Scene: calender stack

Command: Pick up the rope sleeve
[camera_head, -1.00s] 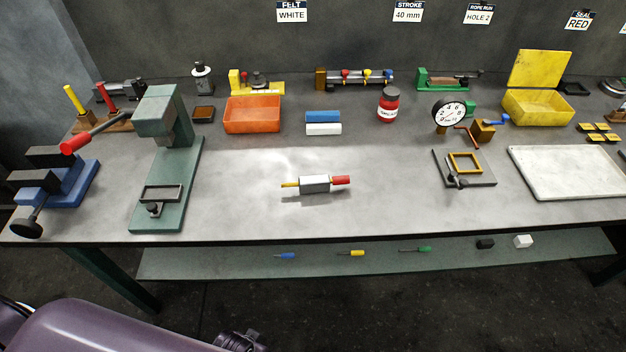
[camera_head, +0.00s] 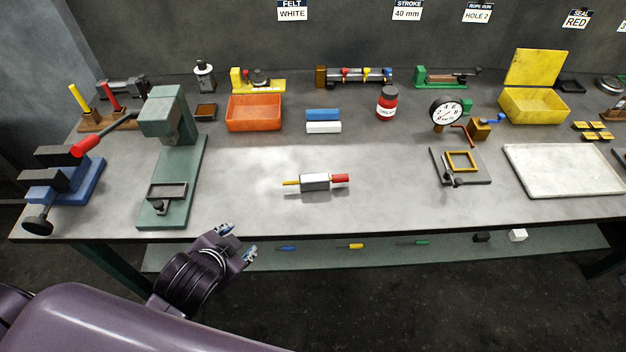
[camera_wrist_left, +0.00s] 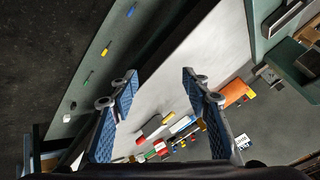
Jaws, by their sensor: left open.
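I cannot tell for certain which object is the rope sleeve. A pale grey block (camera_head: 315,182) with a thin yellow rod on its left and a red end on its right lies mid-table. In the left wrist view a pale piece with a red end (camera_wrist_left: 152,128) appears between and beyond the fingers. My left gripper (camera_head: 238,243) is open and empty at the table's front edge, left of and nearer than the grey block. Its spread blue fingers (camera_wrist_left: 158,84) also show in the left wrist view. My right gripper is not in view.
A green press (camera_head: 172,180) stands left, beside a blue vise (camera_head: 70,190). Behind are an orange bin (camera_head: 254,113), blue (camera_head: 322,115) and white (camera_head: 323,128) bars and a red jar (camera_head: 387,104). A pale tray (camera_head: 560,172) lies right. The table around the grey block is clear.

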